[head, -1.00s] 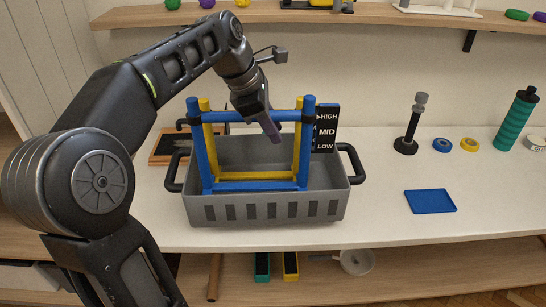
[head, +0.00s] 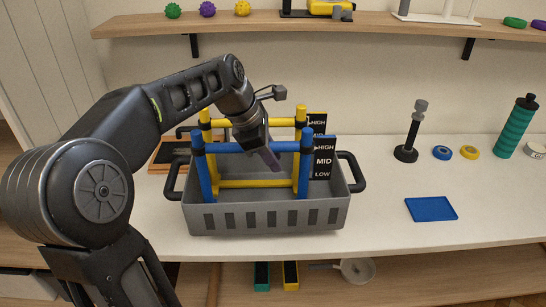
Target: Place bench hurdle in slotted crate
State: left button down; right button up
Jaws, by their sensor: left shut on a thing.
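A blue bench hurdle (head: 305,165) stands upright inside the grey slotted crate (head: 266,218), towards its front. Its base is hidden behind the front wall, so I cannot tell whether it touches the floor. My left gripper (head: 268,154) is shut on the blue hurdle's top bar, reaching down from above. A yellow hurdle (head: 299,120) stands just behind the blue one, its lower bar inside the crate. Each hurdle has a black HIGH/MID/LOW sign at its right post. My right gripper is not in view.
The crate has black side handles (head: 351,172). A dark framed board (head: 168,152) lies behind it at left. A blue tray (head: 431,208), a black stand (head: 409,140), tape rolls and a green bottle (head: 515,128) are to the right. A wall shelf (head: 370,20) runs above.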

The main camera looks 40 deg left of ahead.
pick_arm(q)
jog(key=c, duration=1.2)
grip_release()
jog(key=shift+f, duration=0.1)
jog(key=shift+c, duration=0.2)
jog(key=v, duration=1.2)
jog(key=shift+p, duration=0.35)
